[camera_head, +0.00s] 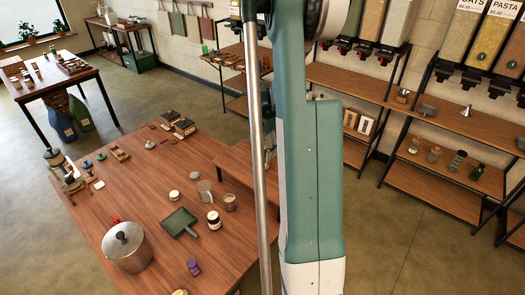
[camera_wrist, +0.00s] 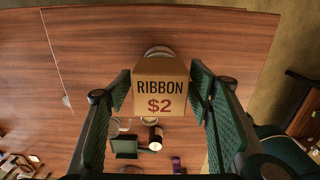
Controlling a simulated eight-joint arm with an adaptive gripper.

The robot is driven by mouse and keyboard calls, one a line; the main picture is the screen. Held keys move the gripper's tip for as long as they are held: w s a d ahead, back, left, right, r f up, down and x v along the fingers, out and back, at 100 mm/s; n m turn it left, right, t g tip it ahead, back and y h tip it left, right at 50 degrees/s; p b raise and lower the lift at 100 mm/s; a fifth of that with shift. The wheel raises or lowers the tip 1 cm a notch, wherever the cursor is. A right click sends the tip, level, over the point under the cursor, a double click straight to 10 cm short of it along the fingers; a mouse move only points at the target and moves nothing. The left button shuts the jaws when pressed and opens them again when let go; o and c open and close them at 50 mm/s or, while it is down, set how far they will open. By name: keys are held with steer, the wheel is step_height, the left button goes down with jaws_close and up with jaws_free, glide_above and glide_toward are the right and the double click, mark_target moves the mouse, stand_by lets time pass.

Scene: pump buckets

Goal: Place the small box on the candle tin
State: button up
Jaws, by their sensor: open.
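The small box (camera_wrist: 160,92) is brown card, printed "RIBBON $2", and shows in the wrist view between the two fingers of my gripper (camera_wrist: 160,88). The gripper is open, with one finger on each side of the box; contact is hard to judge. A pale round rim (camera_wrist: 158,50) shows just past the box's far edge, mostly hidden by it. It may be the candle tin, but I cannot tell for sure, nor whether the box rests on it. In the head view my arm hides the gripper and the box.
The wooden table (camera_head: 150,235) holds a metal pot (camera_head: 127,246), green dustpan (camera_head: 179,222), white-lidded jar (camera_head: 213,220), glass cup (camera_head: 205,191) and purple item (camera_head: 193,267). In the wrist view, the tabletop left of the box (camera_wrist: 85,60) is clear.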

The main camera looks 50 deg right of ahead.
mark_target(261, 146)
steer(key=shift+r, duration=0.15)
step_height(261, 146, up, 12)
steer(key=shift+f, duration=0.1)
stand_by(0.5)
stand_by(0.6)
steer(key=shift+w+a+r, duration=0.1)
steer(key=shift+a+r, duration=0.2)
steer(key=shift+a, duration=0.2)
steer(key=s+a+r+m+t+h, duration=0.15)
steer(key=a+r+m, duration=0.35)
steer(key=a, duration=1)
steer(key=a+r+m+t, duration=0.25)
steer(key=a+r, duration=0.35)
steer(key=a, duration=0.8)
steer(key=s+a+m+t, duration=0.1)
steer(key=s+a+m, duration=0.2)
steer(key=a, duration=0.4)
steer(key=s+a+m+t+y, duration=0.1)
steer(key=s+a+m, duration=0.3)
steer(key=s+a, duration=0.2)
steer(key=s+a+f+m+t, duration=0.1)
steer(key=s+a+m, duration=0.2)
steer(key=a, duration=0.7)
steer(key=shift+s, duration=0.95)
